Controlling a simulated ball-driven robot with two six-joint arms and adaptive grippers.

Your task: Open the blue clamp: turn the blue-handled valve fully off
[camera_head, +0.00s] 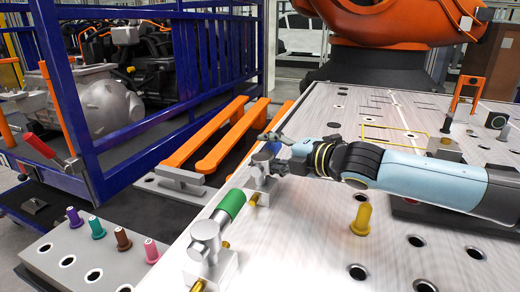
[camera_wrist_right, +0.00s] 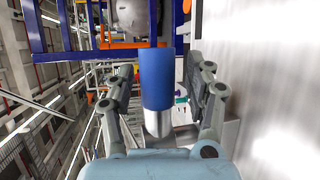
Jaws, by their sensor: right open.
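In the right wrist view, the blue valve handle (camera_wrist_right: 156,72) is a blue cylinder with a silver end (camera_wrist_right: 158,122). It stands between the two spread fingers of my right gripper (camera_wrist_right: 160,88), with a gap visible on each side. In the head view, my right gripper (camera_head: 268,144) is at the left edge of the metal table, over a silver clamp body (camera_head: 260,178). The blue handle cannot be made out there; the gripper and wrist cover that spot. My left gripper is in neither view.
A green-handled valve (camera_head: 231,204) sits nearer on the same table edge. A yellow peg (camera_head: 361,218) stands on the holed table (camera_head: 310,240). A grey rack (camera_head: 70,247) with several coloured pegs, orange bars (camera_head: 222,137) and a blue frame (camera_head: 133,130) lie to the left.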

